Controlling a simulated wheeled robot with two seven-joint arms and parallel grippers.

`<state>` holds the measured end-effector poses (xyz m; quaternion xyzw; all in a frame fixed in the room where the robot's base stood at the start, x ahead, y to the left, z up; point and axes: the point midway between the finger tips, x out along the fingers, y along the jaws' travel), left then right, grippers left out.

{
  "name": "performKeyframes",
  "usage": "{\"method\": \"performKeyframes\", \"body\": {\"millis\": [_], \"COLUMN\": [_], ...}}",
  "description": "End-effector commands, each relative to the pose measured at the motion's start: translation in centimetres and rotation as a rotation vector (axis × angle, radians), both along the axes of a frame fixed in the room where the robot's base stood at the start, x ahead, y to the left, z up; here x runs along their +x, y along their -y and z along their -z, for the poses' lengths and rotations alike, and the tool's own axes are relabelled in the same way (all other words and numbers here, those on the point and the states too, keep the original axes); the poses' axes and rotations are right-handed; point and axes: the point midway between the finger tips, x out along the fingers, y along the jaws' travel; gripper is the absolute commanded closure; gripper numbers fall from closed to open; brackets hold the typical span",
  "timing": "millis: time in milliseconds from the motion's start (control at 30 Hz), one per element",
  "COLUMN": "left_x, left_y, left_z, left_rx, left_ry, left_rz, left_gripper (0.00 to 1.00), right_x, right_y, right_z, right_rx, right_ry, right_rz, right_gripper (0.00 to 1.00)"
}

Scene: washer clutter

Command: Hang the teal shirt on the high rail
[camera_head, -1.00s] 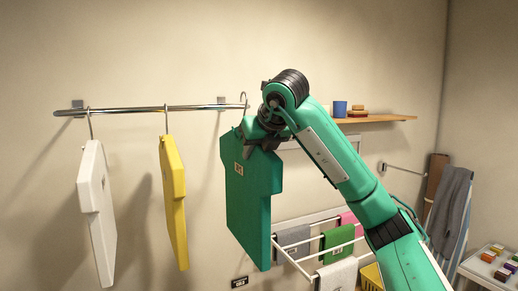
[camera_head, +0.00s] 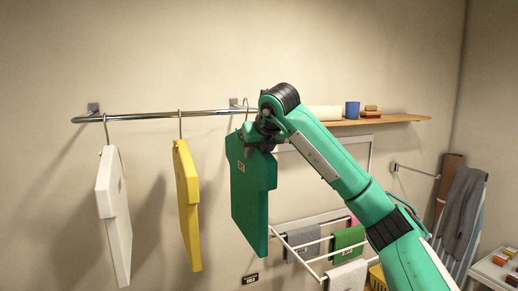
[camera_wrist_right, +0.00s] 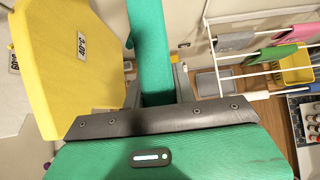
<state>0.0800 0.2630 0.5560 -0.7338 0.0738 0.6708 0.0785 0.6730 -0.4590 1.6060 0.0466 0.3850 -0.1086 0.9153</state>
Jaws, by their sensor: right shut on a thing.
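The teal shirt (camera_head: 250,195) is a flat, upright shirt shape with a small label and a thin hook on top. The high rail (camera_head: 150,114) is a chrome bar on the wall. The shirt's hook shows by the rail's right part; I cannot tell whether it rests on the bar. My right gripper (camera_head: 262,140) is shut on the shirt's upper right part, below the hook. The wrist view shows the teal shirt (camera_wrist_right: 151,40) between the fingers (camera_wrist_right: 157,85). My left gripper is not in view.
A white shirt (camera_head: 114,215) and a yellow shirt (camera_head: 188,205) hang on the rail to the left, with a gap before the teal one. A drying rack (camera_head: 300,252) with cloths stands below right.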

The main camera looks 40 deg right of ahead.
Motion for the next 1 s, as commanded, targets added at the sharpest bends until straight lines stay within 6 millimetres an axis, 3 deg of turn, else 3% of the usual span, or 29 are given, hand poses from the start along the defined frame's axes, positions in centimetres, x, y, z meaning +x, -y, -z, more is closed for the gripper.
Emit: {"method": "performKeyframes", "body": {"millis": [367, 600, 1000], "left_x": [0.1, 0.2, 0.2], "left_y": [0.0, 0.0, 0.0], "left_z": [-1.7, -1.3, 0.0], "left_rx": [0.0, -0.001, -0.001], "left_ry": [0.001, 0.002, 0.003], "left_rz": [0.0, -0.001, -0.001], "left_gripper": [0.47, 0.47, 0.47], "right_x": [2.9, 4.8, 5.3], "right_y": [0.7, 1.1, 1.3], "right_z": [-0.2, 0.1, 2.6], "right_rx": [0.0, 0.0, 0.0], "right_ry": [0.001, 0.001, 0.002], "right_rz": [0.0, 0.0, 0.0], "right_gripper": [1.0, 1.0, 1.0]}}
